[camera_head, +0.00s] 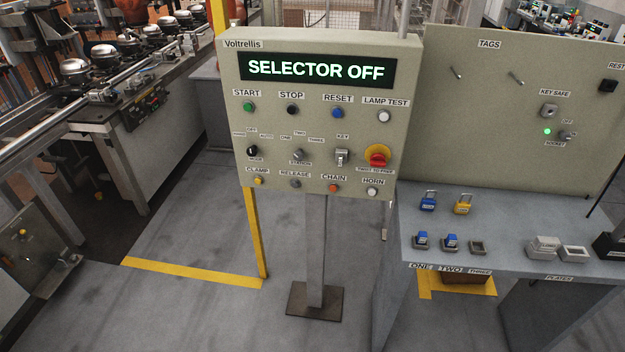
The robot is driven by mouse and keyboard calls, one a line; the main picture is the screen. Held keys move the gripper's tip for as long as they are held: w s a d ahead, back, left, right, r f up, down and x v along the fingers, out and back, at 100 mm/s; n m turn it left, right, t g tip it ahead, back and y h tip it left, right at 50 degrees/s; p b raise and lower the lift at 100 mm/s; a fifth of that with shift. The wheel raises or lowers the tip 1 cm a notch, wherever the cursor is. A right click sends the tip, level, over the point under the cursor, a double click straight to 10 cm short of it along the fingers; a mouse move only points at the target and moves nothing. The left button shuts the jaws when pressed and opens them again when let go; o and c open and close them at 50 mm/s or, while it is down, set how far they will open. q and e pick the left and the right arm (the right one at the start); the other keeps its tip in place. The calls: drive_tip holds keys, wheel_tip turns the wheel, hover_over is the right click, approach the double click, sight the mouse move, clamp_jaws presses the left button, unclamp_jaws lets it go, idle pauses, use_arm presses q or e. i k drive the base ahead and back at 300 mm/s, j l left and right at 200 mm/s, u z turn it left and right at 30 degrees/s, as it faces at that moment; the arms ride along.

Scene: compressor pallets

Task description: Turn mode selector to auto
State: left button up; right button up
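The Voltrellis control panel (300,120) stands upright on a grey post in the middle of the head view. The mode selector (252,151) is a small black knob at the panel's left, above a label MODE. Labels around it include OFF above and AUTO at the upper right; the left one is too small to read surely. The knob's exact pointing direction is too small to tell. Neither of my grippers is in view.
A grey knob marked STATION (298,155), a key switch (342,157) and a red stop knob (377,155) sit beside the selector. A grey bench (500,245) with padlocks and a tags board (520,100) stand right. A conveyor line runs left. Floor in front is clear.

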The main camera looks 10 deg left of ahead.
sight(251, 151)
drive_tip(key=i+j, duration=0.1)
drive_tip(key=j, duration=0.45)
drive_tip(key=i+j, duration=0.1)
drive_tip(key=j, duration=0.4)
drive_tip(key=i+j, duration=0.1)
drive_tip(key=j, duration=0.45)
drive_tip(key=i+j+z, duration=0.1)
drive_tip(key=j, duration=0.95)
drive_tip(key=i, duration=0.05)
